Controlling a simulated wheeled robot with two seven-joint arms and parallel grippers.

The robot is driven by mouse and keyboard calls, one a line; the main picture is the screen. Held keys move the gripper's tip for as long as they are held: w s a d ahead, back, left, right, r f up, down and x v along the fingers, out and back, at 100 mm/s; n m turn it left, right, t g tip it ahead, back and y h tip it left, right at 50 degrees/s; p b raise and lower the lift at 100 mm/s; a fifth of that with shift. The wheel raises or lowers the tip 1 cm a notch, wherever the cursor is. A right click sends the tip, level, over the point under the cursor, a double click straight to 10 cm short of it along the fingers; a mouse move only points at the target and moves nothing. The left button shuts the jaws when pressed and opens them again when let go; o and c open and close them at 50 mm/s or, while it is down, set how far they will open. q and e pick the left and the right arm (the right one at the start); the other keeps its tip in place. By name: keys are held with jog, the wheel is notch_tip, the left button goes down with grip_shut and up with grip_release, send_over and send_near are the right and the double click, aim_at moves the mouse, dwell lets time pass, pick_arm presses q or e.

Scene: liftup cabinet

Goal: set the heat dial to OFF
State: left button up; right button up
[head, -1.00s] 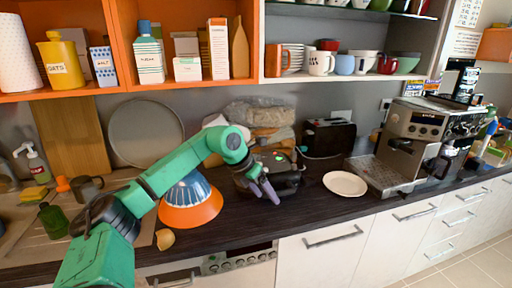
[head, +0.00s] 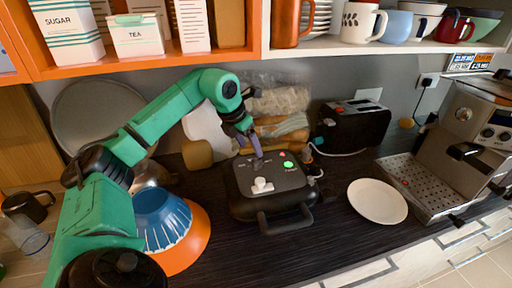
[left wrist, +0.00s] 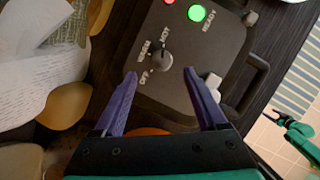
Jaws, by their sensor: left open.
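The black appliance (head: 270,192) stands on the dark counter with its lid down. In the head view my left gripper (head: 252,146) is over the rear left of the lid and hides part of the dial area.
A green READY lamp (left wrist: 197,13) and a white knob (head: 262,186) are on the lid. A blue and orange bowl (head: 165,225) stands left, a toaster (head: 352,125) behind right, a white plate (head: 377,201) right. Bread bags (head: 280,112) lie behind; a shelf (head: 150,62) overhangs.

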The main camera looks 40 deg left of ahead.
aim_at(257, 160)
pick_arm(q)
jog(key=shift+w+a+f, duration=0.1)
jog(key=shift+w, duration=0.1)
jog(key=x, duration=0.2)
jog(key=p+x, duration=0.1)
jog(key=x, duration=0.1)
jog(key=p+x, duration=0.1)
jog(key=x, duration=0.1)
jog(key=shift+s+d, duration=0.15)
jog(key=shift+d, duration=0.15)
jog(key=shift+a+f, duration=0.1)
jog(key=shift+f, duration=0.35)
jog(key=shift+r, duration=0.15)
jog(key=c, duration=0.9)
grip_shut()
